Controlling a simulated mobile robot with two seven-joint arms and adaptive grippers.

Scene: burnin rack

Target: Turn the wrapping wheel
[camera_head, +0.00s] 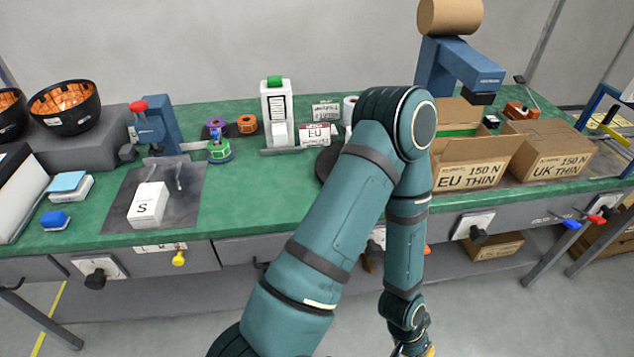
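I cannot tell for sure which thing is the wrapping wheel. A dark round disc (324,166) lies on the green bench, mostly hidden behind my raised arm. A brown roll (450,16) sits on top of a blue machine (455,68) at the back right. My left arm comes up from the bottom, bends at a high elbow and hangs down in front of the bench. My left gripper (416,347) is at the bottom edge, low in front of the bench, partly cut off, and its opening is unclear. My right gripper is out of view.
Open EU (466,177) and closed UK (560,167) cartons stand on the right. A white S box (148,204) lies on a dark mat (187,210) at left. Knobs (478,234) stick out of the bench front.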

